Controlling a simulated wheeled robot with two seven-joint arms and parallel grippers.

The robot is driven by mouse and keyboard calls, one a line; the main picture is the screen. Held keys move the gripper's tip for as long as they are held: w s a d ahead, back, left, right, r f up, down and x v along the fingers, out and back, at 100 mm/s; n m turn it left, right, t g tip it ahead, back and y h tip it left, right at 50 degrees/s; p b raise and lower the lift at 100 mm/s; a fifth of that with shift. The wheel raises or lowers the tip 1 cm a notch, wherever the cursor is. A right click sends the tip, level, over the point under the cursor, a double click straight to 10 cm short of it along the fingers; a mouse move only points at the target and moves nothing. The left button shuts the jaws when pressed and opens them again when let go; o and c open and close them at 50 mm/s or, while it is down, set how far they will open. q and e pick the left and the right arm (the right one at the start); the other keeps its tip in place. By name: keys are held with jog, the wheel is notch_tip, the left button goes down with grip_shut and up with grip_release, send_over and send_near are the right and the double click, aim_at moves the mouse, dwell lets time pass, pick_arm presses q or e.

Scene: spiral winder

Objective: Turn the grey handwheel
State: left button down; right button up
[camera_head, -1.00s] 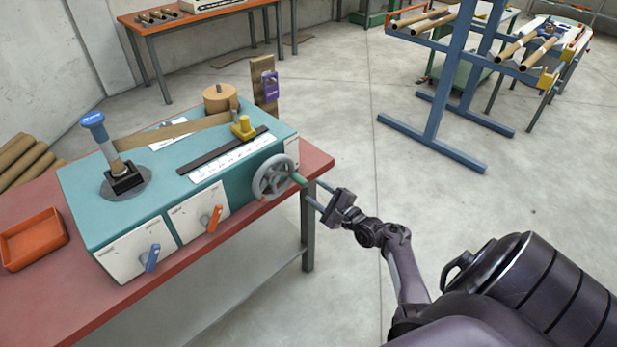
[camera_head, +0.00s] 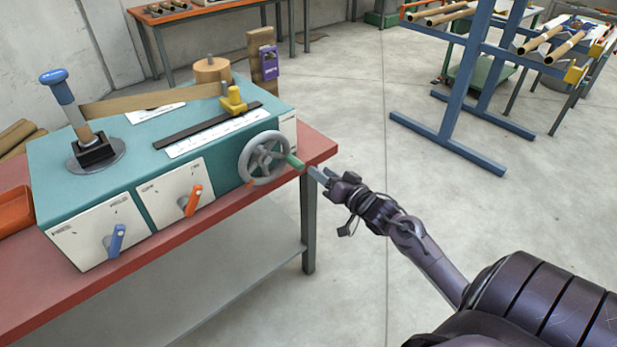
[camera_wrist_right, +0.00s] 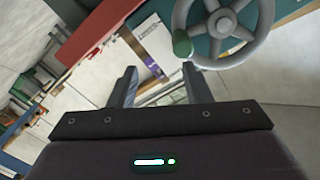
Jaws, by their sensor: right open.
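The grey handwheel (camera_head: 263,158) is mounted on the front face of the teal winder (camera_head: 165,145), near its right end. A green handle (camera_head: 294,161) sticks out from the right side of its rim. My right gripper (camera_head: 318,174) is just right of the handle, with its fingers pointing at it. In the right wrist view the wheel (camera_wrist_right: 222,24) is at the top, and the green handle (camera_wrist_right: 182,44) is ahead of the right finger. The two fingers (camera_wrist_right: 157,86) are apart with nothing between them. My left gripper is not in view.
The winder stands on a red bench (camera_head: 318,147). Its front has an orange lever (camera_head: 193,201) and a blue lever (camera_head: 116,240). A blue rack (camera_head: 455,95) with tubes stands at the back right. The floor between bench and rack is clear.

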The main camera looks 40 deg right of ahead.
aim_at(302, 167)
jog(key=a+n, duration=0.2)
jog(key=shift+s+a+r+y+b, duration=0.1)
jog(key=shift+s+a+y+b, duration=0.1)
jog(key=shift+a+y+b, duration=0.15)
jog(key=shift+w+a+r+n, duration=0.15)
jog(key=shift+w+r+n, duration=0.05)
jog(key=shift+w+n, duration=0.1)
jog(key=w, duration=0.5)
jog(key=shift+w+a, duration=0.2)
jog(key=shift+w, duration=0.8)
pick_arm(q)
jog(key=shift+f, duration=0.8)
pick_arm(e)
jog(key=shift+c, duration=0.2)
grip_shut()
